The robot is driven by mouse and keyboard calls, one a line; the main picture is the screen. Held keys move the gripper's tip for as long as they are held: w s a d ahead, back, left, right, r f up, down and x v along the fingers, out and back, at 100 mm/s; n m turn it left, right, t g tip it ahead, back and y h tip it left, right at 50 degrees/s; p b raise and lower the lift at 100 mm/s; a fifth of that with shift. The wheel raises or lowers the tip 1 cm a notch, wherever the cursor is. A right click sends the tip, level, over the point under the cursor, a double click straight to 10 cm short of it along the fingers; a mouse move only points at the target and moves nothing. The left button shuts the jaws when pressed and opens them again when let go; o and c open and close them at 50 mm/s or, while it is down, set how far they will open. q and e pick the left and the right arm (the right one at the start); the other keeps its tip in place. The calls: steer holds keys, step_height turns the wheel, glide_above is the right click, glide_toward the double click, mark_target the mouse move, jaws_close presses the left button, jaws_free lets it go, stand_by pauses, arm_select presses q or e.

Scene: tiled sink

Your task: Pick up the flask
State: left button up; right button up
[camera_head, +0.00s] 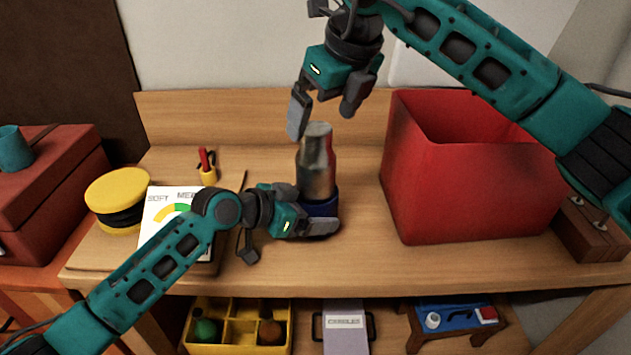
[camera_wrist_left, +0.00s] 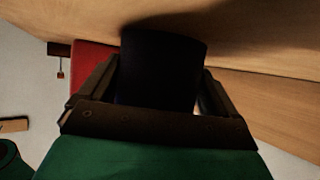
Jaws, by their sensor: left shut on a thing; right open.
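The flask (camera_head: 316,160) stands upright on the wooden table, with a silvery metal body and a dark blue base. My left gripper (camera_head: 318,227) is shut on the flask's blue lower part, close to the table top. In the left wrist view the dark base of the flask (camera_wrist_left: 160,68) fills the space between the fingers of my left gripper (camera_wrist_left: 155,95). My right gripper (camera_head: 324,112) is open and empty, just above the flask's top; I cannot tell whether it touches the flask.
A large red open box (camera_head: 470,195) stands right of the flask. A yellow divided tray (camera_head: 240,330) lies below the table.

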mark_target(313, 147)
steer(key=x, duration=0.8)
steer(key=shift+s, duration=0.15)
steer(key=c, duration=1.8)
